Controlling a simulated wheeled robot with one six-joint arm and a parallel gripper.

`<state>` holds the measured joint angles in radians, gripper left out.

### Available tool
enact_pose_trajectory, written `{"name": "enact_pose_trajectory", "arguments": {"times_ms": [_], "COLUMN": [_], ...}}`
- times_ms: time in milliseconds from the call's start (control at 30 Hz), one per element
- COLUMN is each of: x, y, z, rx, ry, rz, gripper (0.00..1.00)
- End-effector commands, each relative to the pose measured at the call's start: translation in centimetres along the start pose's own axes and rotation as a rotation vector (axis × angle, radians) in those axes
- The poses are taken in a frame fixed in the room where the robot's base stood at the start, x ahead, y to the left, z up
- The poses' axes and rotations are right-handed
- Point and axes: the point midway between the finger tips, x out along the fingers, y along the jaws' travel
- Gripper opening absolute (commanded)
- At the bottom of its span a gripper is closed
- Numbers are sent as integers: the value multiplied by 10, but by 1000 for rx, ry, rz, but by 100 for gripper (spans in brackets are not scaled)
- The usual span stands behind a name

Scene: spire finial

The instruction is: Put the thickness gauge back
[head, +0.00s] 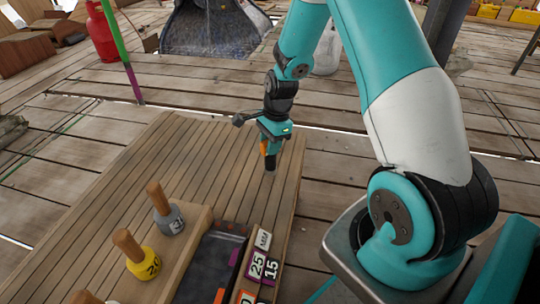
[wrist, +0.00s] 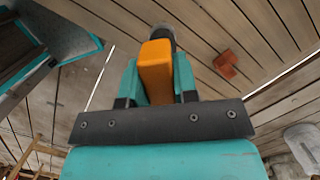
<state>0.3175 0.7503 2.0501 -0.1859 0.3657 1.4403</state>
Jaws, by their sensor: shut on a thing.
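My gripper (head: 269,150) hangs over the far right part of the slatted wooden table (head: 190,160), pointing down. It is shut on an orange thing with a grey end, which I take to be the thickness gauge (head: 264,147). In the wrist view the gauge (wrist: 155,72) sits between the two teal fingers, with its dark round end beyond the fingertips. In the head view it is small and partly hidden by the gripper. I cannot tell whether its lower end touches the table.
A dark tray (head: 205,262) lies at the table's near edge, beside number labels (head: 257,264). A grey weight (head: 168,222) and a yellow weight (head: 143,260) with wooden handles stand left of it. A red cylinder (head: 101,32) stands far left.

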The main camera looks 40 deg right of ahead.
Motion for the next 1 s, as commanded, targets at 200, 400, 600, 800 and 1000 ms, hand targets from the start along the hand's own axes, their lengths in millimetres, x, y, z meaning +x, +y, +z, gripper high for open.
{"name": "enact_pose_trajectory", "arguments": {"times_ms": [200,400,600,800,1000], "x": [33,32,35,35,30], "y": [1,0,1,1,0], "z": [-6,-6,-6,-6,-6], "rx": [0,0,0,0,0], "ry": [0,0,0,0,0], "rz": [3,1,2,2,1], "gripper": [0,0,39,53,53]}}
